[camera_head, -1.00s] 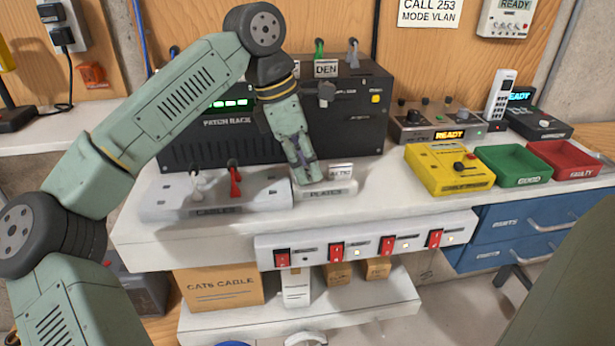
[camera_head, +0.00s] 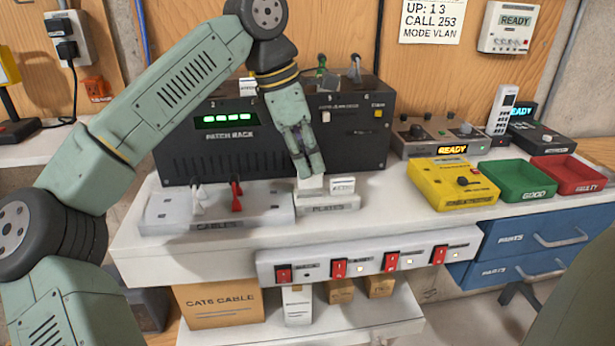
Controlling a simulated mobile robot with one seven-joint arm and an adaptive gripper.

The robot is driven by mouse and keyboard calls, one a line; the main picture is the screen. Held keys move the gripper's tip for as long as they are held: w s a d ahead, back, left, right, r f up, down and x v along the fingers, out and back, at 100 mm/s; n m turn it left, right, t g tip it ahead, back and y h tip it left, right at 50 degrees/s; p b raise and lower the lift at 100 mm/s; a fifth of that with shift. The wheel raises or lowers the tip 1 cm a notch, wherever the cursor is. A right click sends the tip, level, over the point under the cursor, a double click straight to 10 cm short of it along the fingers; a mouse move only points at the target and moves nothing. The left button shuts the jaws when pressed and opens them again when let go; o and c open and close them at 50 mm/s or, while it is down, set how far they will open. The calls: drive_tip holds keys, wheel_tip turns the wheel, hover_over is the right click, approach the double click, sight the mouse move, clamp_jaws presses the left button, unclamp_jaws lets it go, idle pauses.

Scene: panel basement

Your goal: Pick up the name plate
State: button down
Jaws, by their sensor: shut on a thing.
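My gripper (camera_head: 310,172) points down over the white holder marked PLATES (camera_head: 329,203) on the bench. It is shut on a small white name plate (camera_head: 311,184), which shows just under the fingertips at the holder's left part. Its lettering cannot be read, and the fingers hide its upper part. I cannot tell whether it still touches the holder. A second white name plate (camera_head: 342,185) stands upright in the holder just to the right.
The black patch rack (camera_head: 213,140) stands close behind my gripper. A cables tray (camera_head: 217,212) with white and red plugs lies to the left. A yellow box (camera_head: 455,185), a green tray (camera_head: 515,175) and a red tray (camera_head: 566,178) stand to the right. Red switches line the bench front.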

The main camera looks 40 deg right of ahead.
drive_tip(key=s+a+r+b, duration=0.1)
drive_tip(key=s+a+b, duration=0.3)
drive_tip(key=s+a, duration=0.5)
drive_tip(key=s, duration=0.3)
drive_tip(key=shift+s+a, duration=0.25)
drive_tip(key=shift+a, duration=0.1)
drive_tip(key=shift+r, duration=0.15)
